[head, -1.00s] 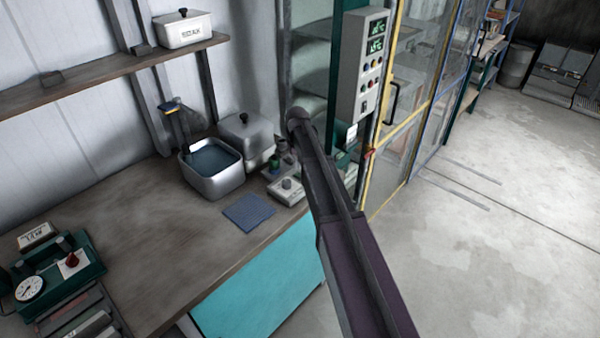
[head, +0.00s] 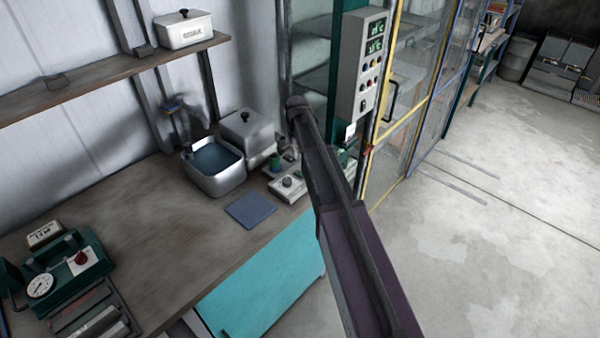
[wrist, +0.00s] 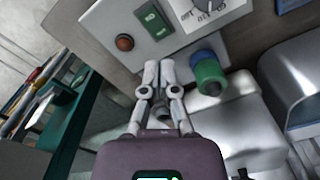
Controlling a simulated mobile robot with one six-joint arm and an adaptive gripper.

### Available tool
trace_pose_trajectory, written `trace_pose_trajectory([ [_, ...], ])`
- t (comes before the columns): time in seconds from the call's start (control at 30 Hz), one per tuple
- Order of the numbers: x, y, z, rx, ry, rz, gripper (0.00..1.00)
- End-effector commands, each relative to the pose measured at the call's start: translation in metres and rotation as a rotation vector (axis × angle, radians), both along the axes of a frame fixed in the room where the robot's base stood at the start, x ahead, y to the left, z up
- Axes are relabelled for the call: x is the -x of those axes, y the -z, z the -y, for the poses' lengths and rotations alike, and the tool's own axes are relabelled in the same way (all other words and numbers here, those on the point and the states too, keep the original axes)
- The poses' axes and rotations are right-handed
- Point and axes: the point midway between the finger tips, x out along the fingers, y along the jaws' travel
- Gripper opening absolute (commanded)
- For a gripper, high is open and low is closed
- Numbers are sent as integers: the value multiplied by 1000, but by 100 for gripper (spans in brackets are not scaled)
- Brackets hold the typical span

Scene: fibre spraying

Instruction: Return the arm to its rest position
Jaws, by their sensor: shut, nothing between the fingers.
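My gripper (wrist: 158,72) shows in the wrist view with its two fingers together, shut and empty. It is over the bench, close in the picture to a grey control box (wrist: 150,25) with a green switch, an orange-red button and a dial. A green and blue knobbed part (wrist: 208,72) is just right of the fingertips. In the head view my arm reaches up from the lower right, and the gripper itself is mostly hidden behind the arm, near the back right end of the bench.
The wooden bench (head: 150,240) holds an open metal basin (head: 215,165), a lidded metal tank (head: 248,135), a blue mat (head: 250,210) and a green gauge device (head: 65,268). A control panel (head: 362,65) and a yellow-framed glass enclosure (head: 410,110) stand behind my arm. The floor at right is clear.

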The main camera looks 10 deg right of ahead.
Motion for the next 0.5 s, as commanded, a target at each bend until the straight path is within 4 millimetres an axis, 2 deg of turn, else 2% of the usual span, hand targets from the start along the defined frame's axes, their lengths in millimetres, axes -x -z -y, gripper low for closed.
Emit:
trace_pose_trajectory([
  [0.17, 1, 0, 0, 0, 0, 0, 0],
  [0.27, 8, 0, 0, 0, 2, 0, 0],
  [0.37, 24, 0, 0, 0, 7, 0, 0],
  [0.5, 62, 0, 0, 0, 19, 0, 0],
])
